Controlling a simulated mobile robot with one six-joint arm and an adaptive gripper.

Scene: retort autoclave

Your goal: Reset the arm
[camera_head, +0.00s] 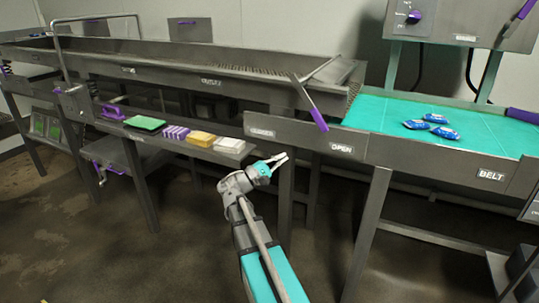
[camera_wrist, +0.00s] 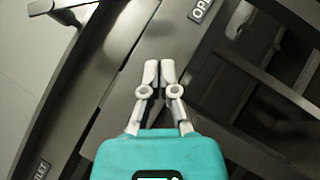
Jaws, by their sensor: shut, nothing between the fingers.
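My gripper (camera_head: 281,158) is in front of the shelf edge below the metal trough, near the label that seems to read "CLEANER". It is empty. In the wrist view my gripper (camera_wrist: 159,68) shows its two pale fingertips close together with nothing held between them. My arm reaches up from the bottom of the head view, extended forward.
A teal belt (camera_head: 375,114) holds blue packets (camera_head: 445,132) at right. A purple-handled lever (camera_head: 318,118) slants down near the "OPEN" label (camera_head: 342,148). The shelf holds a green pad (camera_head: 145,123), purple item (camera_head: 175,132), yellow block (camera_head: 201,139) and white block (camera_head: 230,146). Floor at left is clear.

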